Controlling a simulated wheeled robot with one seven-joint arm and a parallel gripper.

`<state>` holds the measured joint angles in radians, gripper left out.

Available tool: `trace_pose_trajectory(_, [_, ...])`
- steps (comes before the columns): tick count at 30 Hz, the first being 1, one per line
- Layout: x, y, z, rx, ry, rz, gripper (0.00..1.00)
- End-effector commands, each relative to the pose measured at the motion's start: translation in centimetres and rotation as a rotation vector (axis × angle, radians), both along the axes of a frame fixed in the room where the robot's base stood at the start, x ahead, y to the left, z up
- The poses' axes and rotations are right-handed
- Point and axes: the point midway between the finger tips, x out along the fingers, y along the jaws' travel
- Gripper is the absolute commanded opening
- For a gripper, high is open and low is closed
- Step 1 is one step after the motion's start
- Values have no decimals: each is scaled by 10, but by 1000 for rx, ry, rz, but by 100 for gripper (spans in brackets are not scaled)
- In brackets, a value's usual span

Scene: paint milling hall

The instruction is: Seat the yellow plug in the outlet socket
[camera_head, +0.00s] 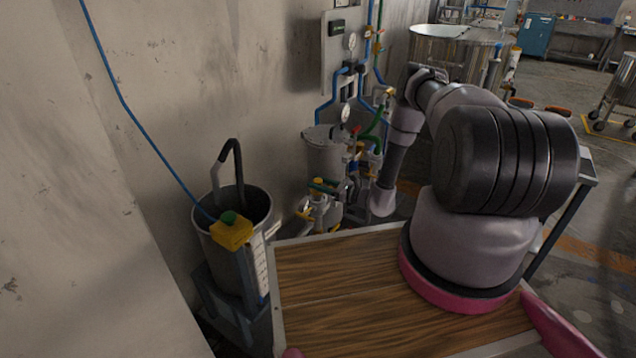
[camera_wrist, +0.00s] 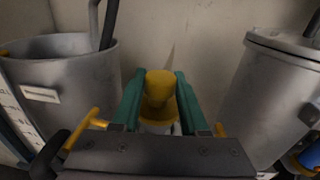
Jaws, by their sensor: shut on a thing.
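The yellow plug (camera_wrist: 158,88) sits between the green fingers of my gripper (camera_wrist: 159,100) in the wrist view. The fingers press on it from both sides, and its rounded top stands between their tips. A pale round fitting (camera_wrist: 157,127), possibly the outlet socket, shows just below the plug. I cannot tell whether the plug is in it or only above it. In the head view the plug (camera_head: 318,181) is a small yellow spot beside the green fingers (camera_head: 325,187), low by the wall among valves and pipes. The socket cannot be made out clearly there.
An open grey bucket (camera_head: 205,247) with a black bent pipe stands left of my gripper, with a yellow-and-green block (camera_head: 231,231) on its rim. A lidded grey pot (camera_head: 325,155) stands on the other side.

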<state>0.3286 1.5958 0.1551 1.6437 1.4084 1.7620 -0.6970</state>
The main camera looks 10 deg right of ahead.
Motion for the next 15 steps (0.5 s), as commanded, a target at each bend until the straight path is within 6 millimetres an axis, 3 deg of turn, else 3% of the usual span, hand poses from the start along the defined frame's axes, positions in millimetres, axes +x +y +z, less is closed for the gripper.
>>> trace_pose_trajectory(15, [0, 0, -16, 0, 0, 0, 0])
